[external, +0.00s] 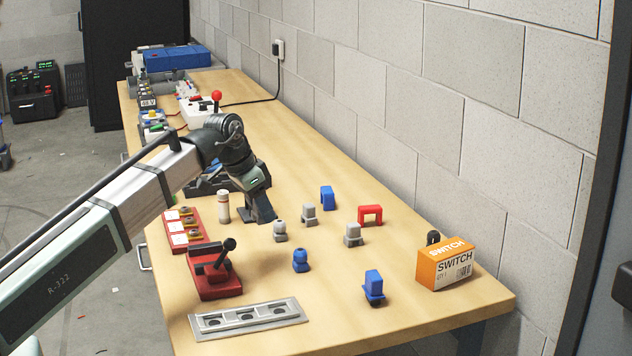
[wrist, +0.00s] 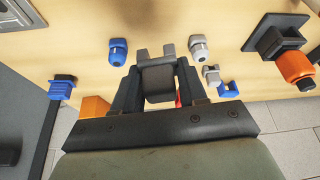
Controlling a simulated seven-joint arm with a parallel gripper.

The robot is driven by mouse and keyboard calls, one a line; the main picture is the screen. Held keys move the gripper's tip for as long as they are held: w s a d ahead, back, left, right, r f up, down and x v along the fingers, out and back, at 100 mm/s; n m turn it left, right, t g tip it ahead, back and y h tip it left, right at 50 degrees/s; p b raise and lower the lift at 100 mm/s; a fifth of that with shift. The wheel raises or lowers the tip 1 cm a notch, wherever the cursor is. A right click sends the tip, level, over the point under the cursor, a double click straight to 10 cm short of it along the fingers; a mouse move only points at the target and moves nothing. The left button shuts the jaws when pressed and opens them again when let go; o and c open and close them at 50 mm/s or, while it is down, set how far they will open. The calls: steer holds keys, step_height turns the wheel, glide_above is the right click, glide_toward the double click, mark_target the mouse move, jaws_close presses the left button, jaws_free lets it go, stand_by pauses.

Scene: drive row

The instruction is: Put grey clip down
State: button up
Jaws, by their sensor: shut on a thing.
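My gripper (external: 262,212) is over the middle of the table, its fingertips low near the wooden top. In the wrist view, my gripper (wrist: 158,82) is shut on a grey clip (wrist: 157,78), a U-shaped piece with two short prongs pointing up in the picture. I cannot make out the clip clearly in the external view, and I cannot tell whether it touches the table.
Near the gripper stand a grey gland (external: 280,231), grey connectors (external: 309,214), a white-brown cylinder (external: 223,206) and a blue gland (external: 300,261). A red clip (external: 370,214), orange switch box (external: 446,264), red lever base (external: 214,275) and slotted metal plate (external: 248,318) stand farther off.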

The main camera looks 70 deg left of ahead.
mark_target(274, 258)
steer(key=shift+w+a+r+m, duration=0.25)
steer(key=shift+w+m, duration=0.15)
steer(key=shift+w, duration=0.15)
steer(key=shift+d+m+h, duration=0.15)
steer(key=shift+m+h, duration=0.25)
steer(key=shift+m, duration=0.1)
steer(key=shift+f, duration=5)
steer(key=o, duration=1)
steer(key=shift+f, duration=0.15)
steer(key=shift+o, duration=0.2)
steer(key=v, duration=1.1)
steer(key=shift+r, duration=0.4)
steer(key=shift+s+r, duration=0.15)
steer(key=shift+r, duration=0.15)
steer(key=shift+c, duration=0.5)
